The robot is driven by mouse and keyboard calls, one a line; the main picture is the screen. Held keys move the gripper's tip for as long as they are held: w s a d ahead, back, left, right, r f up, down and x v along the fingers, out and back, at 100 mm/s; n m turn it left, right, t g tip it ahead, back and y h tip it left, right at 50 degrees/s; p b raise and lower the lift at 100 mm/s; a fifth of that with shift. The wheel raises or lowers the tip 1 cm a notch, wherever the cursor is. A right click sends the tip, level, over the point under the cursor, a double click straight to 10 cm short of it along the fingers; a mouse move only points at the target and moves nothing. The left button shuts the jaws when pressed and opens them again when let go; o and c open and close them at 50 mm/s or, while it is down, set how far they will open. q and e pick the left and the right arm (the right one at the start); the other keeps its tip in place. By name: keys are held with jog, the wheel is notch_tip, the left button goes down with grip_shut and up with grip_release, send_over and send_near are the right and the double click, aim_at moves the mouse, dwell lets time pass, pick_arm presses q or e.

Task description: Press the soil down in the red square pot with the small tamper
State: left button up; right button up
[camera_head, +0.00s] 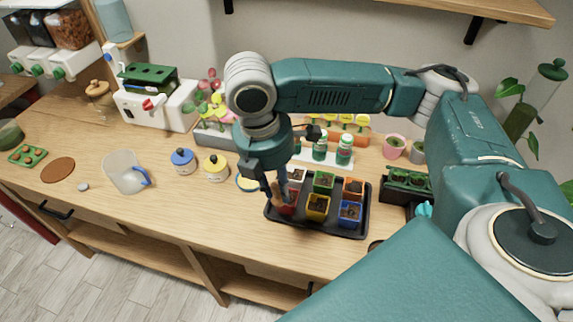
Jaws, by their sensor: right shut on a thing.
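The red square pot (288,209) stands at the front left of the black tray (331,233), partly hidden by my gripper. My right gripper (275,189) points down at the pot and is shut on the small tamper (279,194), a brown wooden piece. The tamper's lower end is at the pot's left side in the picture; I cannot tell whether it touches the soil. My left gripper is not in view.
A yellow pot (317,207), a blue pot (350,213), a green pot (323,182) and an orange pot (353,188) share the tray.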

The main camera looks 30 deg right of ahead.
jog(key=w+d+f+n+b, duration=0.1)
jog(key=f+n+b, duration=0.1)
jog(key=n, duration=0.3)
jog(key=w+d+f+n+t+b, duration=0.1)
jog(key=d+f+n+b, duration=0.1)
jog(key=n, duration=0.4)
jog(key=w+d+f+n+y+b, duration=0.1)
jog(key=d+f+n+b, duration=0.1)
jog(key=n+b, duration=0.2)
jog(key=shift+w+f+n+t, duration=0.1)
jog(key=shift+w+n+t, duration=0.15)
jog(key=shift+n, duration=0.45)
jog(key=shift+f, duration=0.55)
dwell(0.7)
jog(key=shift+s+a+f+p, duration=0.1)
jog(key=shift+s+f+p, duration=0.05)
jog(key=shift+p, duration=0.4)
dwell(2.4)
notch_tip(320, 180, up, 7)
jog(key=p, duration=0.9)
